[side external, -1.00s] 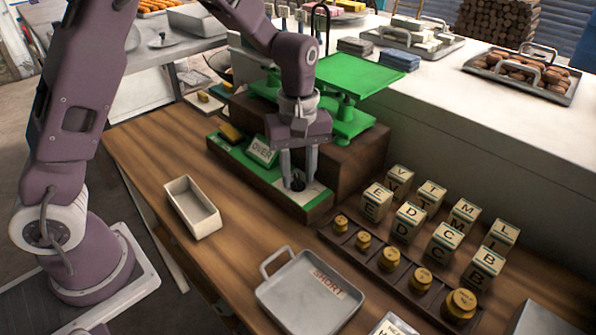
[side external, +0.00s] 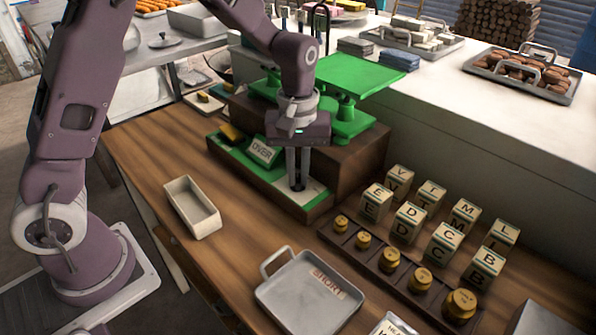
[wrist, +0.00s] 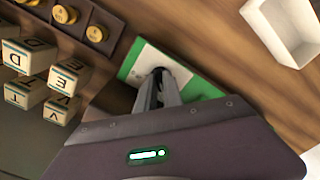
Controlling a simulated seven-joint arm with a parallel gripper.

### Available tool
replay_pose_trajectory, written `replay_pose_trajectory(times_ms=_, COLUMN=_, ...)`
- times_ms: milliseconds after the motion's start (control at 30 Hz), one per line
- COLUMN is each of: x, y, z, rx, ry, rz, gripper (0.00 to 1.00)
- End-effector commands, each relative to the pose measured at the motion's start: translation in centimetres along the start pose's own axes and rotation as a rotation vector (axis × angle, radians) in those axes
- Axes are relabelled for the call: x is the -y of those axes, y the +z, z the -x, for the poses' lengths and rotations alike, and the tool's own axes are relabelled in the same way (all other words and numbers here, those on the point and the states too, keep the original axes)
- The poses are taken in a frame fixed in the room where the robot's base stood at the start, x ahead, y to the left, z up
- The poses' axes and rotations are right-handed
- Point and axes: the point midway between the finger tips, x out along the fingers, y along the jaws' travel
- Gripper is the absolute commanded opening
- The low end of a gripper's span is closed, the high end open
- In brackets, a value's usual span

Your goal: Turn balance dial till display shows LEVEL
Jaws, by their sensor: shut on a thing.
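My gripper (side external: 297,184) points straight down over the front right end of the green-topped wooden base (side external: 317,207). Its fingers are shut on the small dark balance dial (side external: 298,189), which is mostly hidden between them. The dial also shows partly at the fingertips in the wrist view (wrist: 161,72), on a pale plate (wrist: 146,64). The small display (side external: 262,151) stands on the base left of the gripper and reads OVER. The green balance (side external: 362,77) stands behind on a brown block.
A cream tray (side external: 191,208) and a grey SHORT pan (side external: 308,296) lie in front. Several brass weights (side external: 391,257) sit in a dark rack, with lettered blocks (side external: 409,222) behind. Wood between is bare.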

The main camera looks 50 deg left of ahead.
Motion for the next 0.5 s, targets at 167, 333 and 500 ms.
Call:
replay_pose_trajectory(times_ms=167, x=0.01, y=0.01, z=0.04, rx=0.001, ry=0.001, rz=-0.165, gripper=0.0)
replay_pose_trajectory(times_ms=333, x=0.02, y=-0.01, z=0.05, rx=0.001, ry=0.002, rz=-0.326, gripper=0.0)
replay_pose_trajectory(times_ms=500, x=0.02, y=0.0, z=0.06, rx=0.001, ry=0.002, rz=-0.475, gripper=0.0)
